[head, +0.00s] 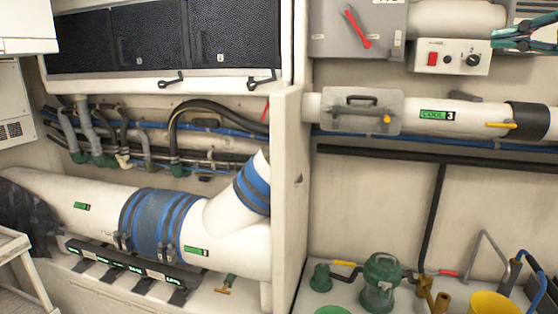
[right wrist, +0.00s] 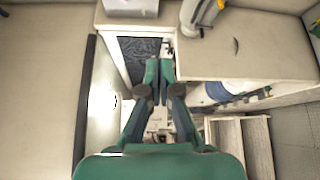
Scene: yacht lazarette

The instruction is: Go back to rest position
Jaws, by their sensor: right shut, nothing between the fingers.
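My right gripper (head: 524,38) shows at the upper right edge of the head view, partly cut off by the frame. Its green fingers appear in front of the wall near a small control box. In the right wrist view the right gripper (right wrist: 159,72) has its two fingertips together with nothing between them. It is clear of the surfaces around it. My left gripper is in neither view.
A control box (head: 450,57) with a red switch sits beside the right gripper. A white pipe (head: 455,115) runs below it. A green pump (head: 381,282) and a yellow bucket (head: 494,304) stand at the lower right. Wooden steps (right wrist: 243,145) show in the wrist view.

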